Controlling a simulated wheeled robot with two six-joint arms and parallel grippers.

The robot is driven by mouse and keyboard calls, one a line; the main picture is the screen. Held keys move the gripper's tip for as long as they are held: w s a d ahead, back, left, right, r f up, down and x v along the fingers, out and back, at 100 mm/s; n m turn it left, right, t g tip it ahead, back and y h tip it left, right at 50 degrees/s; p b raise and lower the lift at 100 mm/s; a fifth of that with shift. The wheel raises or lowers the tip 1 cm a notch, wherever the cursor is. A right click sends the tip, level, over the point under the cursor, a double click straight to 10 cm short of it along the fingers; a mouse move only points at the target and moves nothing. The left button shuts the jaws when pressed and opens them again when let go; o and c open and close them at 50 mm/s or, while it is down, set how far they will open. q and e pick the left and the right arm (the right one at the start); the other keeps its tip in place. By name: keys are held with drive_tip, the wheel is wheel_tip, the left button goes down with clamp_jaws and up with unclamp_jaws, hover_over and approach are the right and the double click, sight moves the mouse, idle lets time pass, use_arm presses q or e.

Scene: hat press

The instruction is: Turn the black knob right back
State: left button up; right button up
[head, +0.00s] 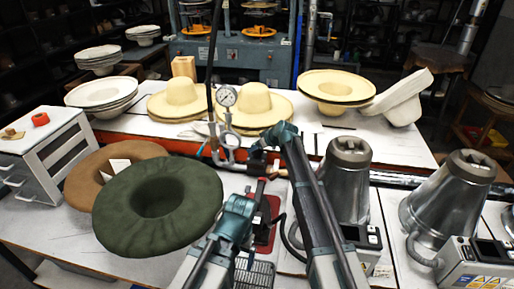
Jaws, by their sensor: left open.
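I cannot single out the black knob for sure; the area around the valve piping is small and partly covered by my arms. A pressure gauge (226,96) with a white dial stands on grey pipe fittings (227,147) at the middle of the bench. My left gripper (259,186) is open, low in the middle, in front of these fittings and near a red base plate. My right gripper (257,149) is beside the fittings, above and beyond the left one; its fingers are too small and dark to read.
A dark green felt hat (158,203) and a brown one (112,172) lie at left beside a white drawer unit (45,150). Two metal cones (347,178) (447,205) with control boxes stand at right. Straw hats (258,108) sit on the bench behind.

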drive_tip(key=shift+c, duration=0.9)
drive_tip(key=shift+n+y, duration=0.3)
drive_tip(key=shift+n, duration=0.1)
drive_tip(key=n+g+y, duration=0.1)
drive_tip(key=n, duration=0.1)
drive_tip(key=n+g+y, duration=0.1)
drive_tip(key=n+g, duration=0.1)
drive_tip(key=n, duration=0.1)
drive_tip(key=shift+w+g, duration=0.2)
drive_tip(key=shift+g, duration=0.1)
drive_tip(key=n+g, duration=0.3)
drive_tip(key=n, duration=0.1)
drive_tip(key=shift+y, duration=0.4)
drive_tip(key=shift+s+n+g, duration=0.15)
drive_tip(key=shift+n+g, duration=0.75)
drive_tip(key=shift+n, duration=0.3)
